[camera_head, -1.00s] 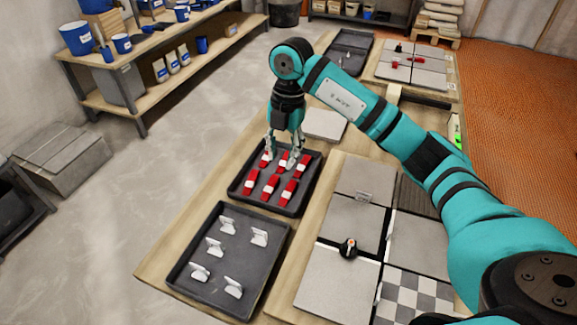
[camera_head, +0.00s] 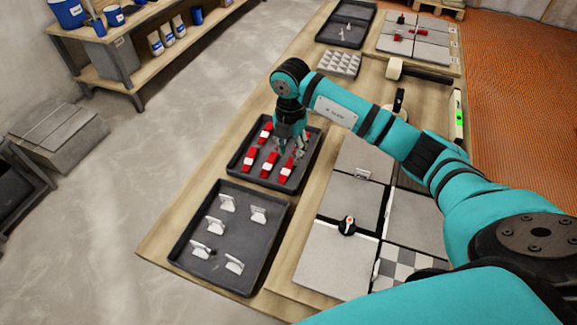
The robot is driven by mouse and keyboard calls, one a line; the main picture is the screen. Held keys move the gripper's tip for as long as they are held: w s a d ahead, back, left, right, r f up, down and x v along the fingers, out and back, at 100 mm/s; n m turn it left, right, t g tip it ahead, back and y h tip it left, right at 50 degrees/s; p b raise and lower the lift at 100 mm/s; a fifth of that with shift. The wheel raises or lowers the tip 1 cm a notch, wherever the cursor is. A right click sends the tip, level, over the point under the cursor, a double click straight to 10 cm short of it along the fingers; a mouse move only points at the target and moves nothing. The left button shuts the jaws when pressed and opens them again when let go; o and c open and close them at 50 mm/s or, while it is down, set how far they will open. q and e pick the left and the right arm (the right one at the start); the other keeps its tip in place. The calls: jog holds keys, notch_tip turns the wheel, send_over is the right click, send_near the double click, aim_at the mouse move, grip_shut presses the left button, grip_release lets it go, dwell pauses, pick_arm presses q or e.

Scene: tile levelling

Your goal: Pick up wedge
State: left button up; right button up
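Red wedges with pale tops lie in the dark tray (camera_head: 236,168) in the middle of the table. A front-row wedge (camera_head: 269,164) and a back-left wedge (camera_head: 266,133) show clearly. My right gripper (camera_head: 291,149) is low over the tray's back half, with its fingers spread around the back-middle spot. The gripper hides what lies there, and I see no wedge lifted. A back-right wedge is partly covered. My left gripper is not in view.
A nearer dark tray (camera_head: 183,262) holds white clips (camera_head: 258,213).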

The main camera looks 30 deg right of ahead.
aim_at(290, 162)
jog(key=f, duration=0.3)
jog(key=f+p, duration=0.1)
jog(key=f, duration=0.1)
jog(key=shift+w+d, duration=0.25)
jog(key=shift+w, duration=0.1)
jog(key=c, duration=0.6)
jog(key=shift+o, duration=0.2)
